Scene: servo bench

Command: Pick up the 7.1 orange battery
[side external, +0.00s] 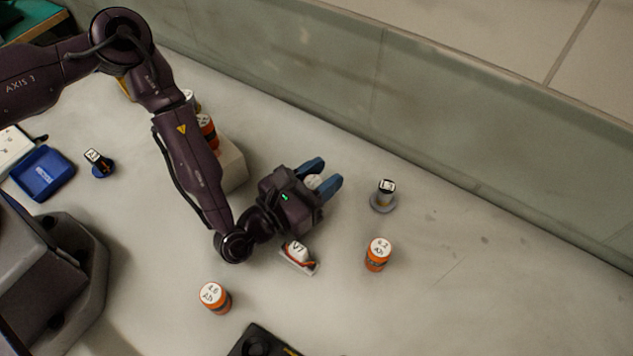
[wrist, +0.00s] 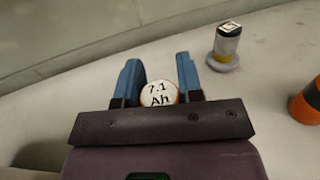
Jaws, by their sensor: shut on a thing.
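The 7.1 orange battery (wrist: 158,94) shows its white top marked "7.1 Ah" between the two blue fingers in the wrist view. Only its top and a thin orange edge show there; the rest is hidden behind the gripper body. My gripper (side external: 327,178) is shut on this battery. In the side view a small pale part of the battery's top (side external: 313,181) shows between the fingers, and its body is hidden. My gripper (wrist: 160,84) is low over the bench, but I cannot tell whether the battery touches the surface.
A 6.2 Ah orange battery (side external: 377,256) and a grey cylinder on a round base (side external: 384,195) stand right of my gripper. A V7 item (side external: 298,256) lies just below it. A 4.6 Ah battery (side external: 215,298) is nearer the front. The right bench is clear; a wall runs behind.

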